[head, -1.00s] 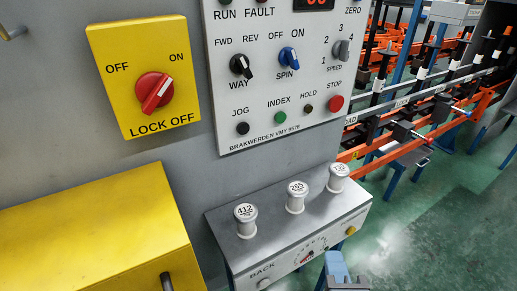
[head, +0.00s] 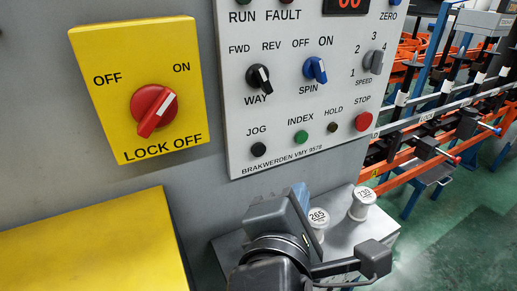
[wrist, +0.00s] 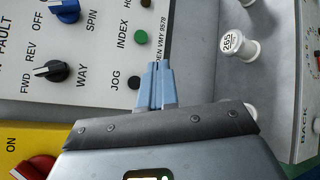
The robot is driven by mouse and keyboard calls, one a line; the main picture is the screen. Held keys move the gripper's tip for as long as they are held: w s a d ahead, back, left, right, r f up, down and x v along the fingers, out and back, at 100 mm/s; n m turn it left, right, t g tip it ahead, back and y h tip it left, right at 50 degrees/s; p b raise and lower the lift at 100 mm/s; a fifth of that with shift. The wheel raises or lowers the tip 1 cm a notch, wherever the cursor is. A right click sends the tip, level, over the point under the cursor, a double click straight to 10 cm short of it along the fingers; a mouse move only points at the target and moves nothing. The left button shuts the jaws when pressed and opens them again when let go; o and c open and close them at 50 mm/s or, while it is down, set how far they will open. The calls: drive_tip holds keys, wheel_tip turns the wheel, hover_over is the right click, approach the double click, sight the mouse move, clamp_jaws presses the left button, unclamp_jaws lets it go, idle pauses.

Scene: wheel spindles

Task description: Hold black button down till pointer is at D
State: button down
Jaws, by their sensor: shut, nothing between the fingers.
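The black JOG button (head: 258,149) is at the lower left of the light control panel (head: 240,110). It also shows in the wrist view (wrist: 134,82), just left of my fingertips. My gripper (head: 300,195) is shut and empty, with its blue fingertips below and right of the button in the head view. The fingertips (wrist: 155,68) look apart from the button in the wrist view, though the depth gap is hard to judge. A dial (wrist: 317,64) is cut off at the right edge of the wrist view. My arm hides it in the head view, so its pointer reading cannot be told.
Green INDEX (head: 301,137), HOLD (head: 332,127) and red STOP (head: 363,121) buttons line up right of JOG. White spools (head: 362,204) stand on the grey ledge below. The yellow lock-off plate (head: 90,75) and a yellow box (head: 90,245) are at left.

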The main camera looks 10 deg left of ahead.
sight(258, 149)
drive_tip(key=w+a+b, duration=0.2)
drive_tip(key=w+a, duration=0.3)
drive_tip(key=w, duration=0.2)
drive_tip(key=shift+w, duration=0.15)
idle(0.3)
drive_tip(key=shift+w+r+p, duration=0.1)
drive_tip(key=shift+w+p, duration=0.05)
drive_tip(key=shift+p, duration=0.15)
idle(1.7)
drive_tip(key=shift+w+a, duration=0.2)
